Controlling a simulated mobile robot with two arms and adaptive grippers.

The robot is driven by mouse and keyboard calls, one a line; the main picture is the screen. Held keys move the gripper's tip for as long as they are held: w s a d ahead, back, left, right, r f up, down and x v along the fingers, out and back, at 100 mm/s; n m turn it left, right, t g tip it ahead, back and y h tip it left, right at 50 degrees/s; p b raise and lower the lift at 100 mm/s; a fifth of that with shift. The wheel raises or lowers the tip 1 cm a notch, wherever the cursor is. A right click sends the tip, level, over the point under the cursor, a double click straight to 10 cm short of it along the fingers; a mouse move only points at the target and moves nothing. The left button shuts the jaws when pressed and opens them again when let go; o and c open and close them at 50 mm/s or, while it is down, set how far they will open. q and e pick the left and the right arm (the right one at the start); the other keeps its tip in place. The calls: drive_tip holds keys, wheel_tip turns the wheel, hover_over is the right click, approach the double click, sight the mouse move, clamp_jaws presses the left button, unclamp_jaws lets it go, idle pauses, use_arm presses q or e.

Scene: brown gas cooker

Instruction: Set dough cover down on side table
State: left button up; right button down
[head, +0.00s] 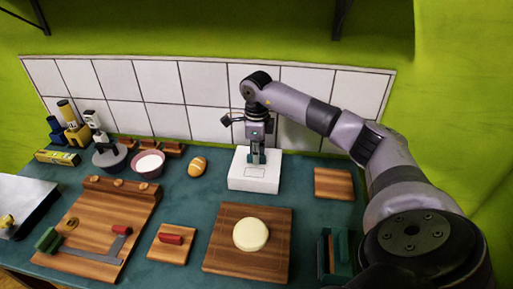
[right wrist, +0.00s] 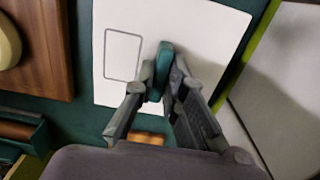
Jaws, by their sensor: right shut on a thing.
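The dough cover appears to be the white box-like piece (head: 241,178) with a teal handle on top, at the back middle of the counter. It also shows in the right wrist view (right wrist: 125,25), with an outlined rectangle on its top. My right gripper (head: 257,157) comes down over it from above, its fingers shut on the teal handle (right wrist: 163,70). Whether its underside touches the counter, I cannot tell. A round pale dough (head: 250,234) lies uncovered on a wooden board (head: 225,262) in front. No separate side table can be made out. My left gripper is out of view.
The teal counter (head: 190,217) holds a pink bowl (head: 148,165), a bread loaf (head: 198,166), a small board with a red piece (head: 172,252), and a large board at left (head: 95,210). A small board (head: 333,184) lies right of the cover. A teal holder (head: 335,255) stands front right.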

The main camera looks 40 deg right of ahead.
idle(0.5)
drive_tip(key=shift+f, duration=0.4)
drive_tip(key=c, duration=1.6)
unclamp_jaws()
drive_tip(key=shift+o, duration=0.2)
wheel_tip(320, 180, up, 12)
